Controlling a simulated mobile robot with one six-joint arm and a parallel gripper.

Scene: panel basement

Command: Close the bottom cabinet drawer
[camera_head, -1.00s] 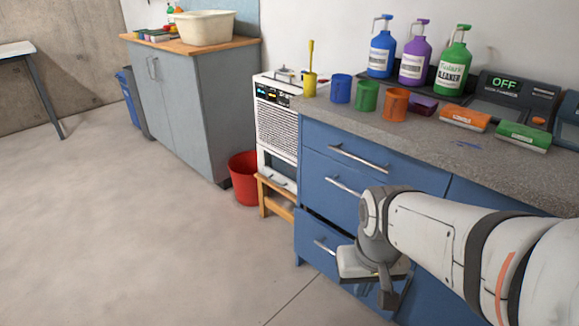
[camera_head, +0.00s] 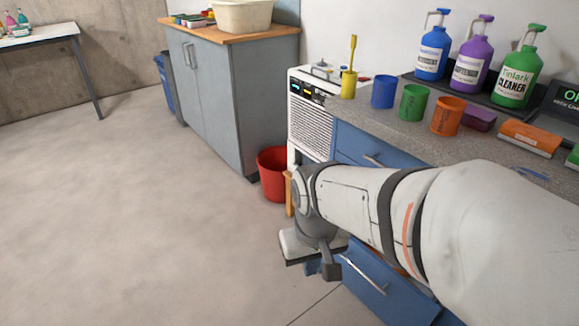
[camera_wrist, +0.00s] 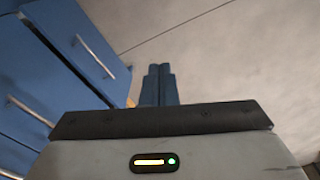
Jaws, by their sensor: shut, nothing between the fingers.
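The bottom cabinet drawer (camera_head: 392,302) is blue with a long silver handle (camera_head: 364,276), partly hidden behind my arm in the head view. In the wrist view, the drawer (camera_wrist: 92,28) is at the upper left, its front standing out from the cabinet, so it is partly open. My gripper (camera_wrist: 159,70) is shut and empty, its blue fingers pointing past the drawer's outer edge over bare floor. The fingers look apart from the drawer front. In the head view my wrist hides most of the gripper, left of the drawer handle.
A red bucket (camera_head: 271,176) stands on the floor beside a small wooden stand (camera_head: 289,194) and a white appliance (camera_head: 309,125). Cups and spray bottles stand on the grey counter (camera_head: 395,128). A grey cabinet (camera_head: 225,105) is farther back. The floor (camera_head: 130,220) at left is clear.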

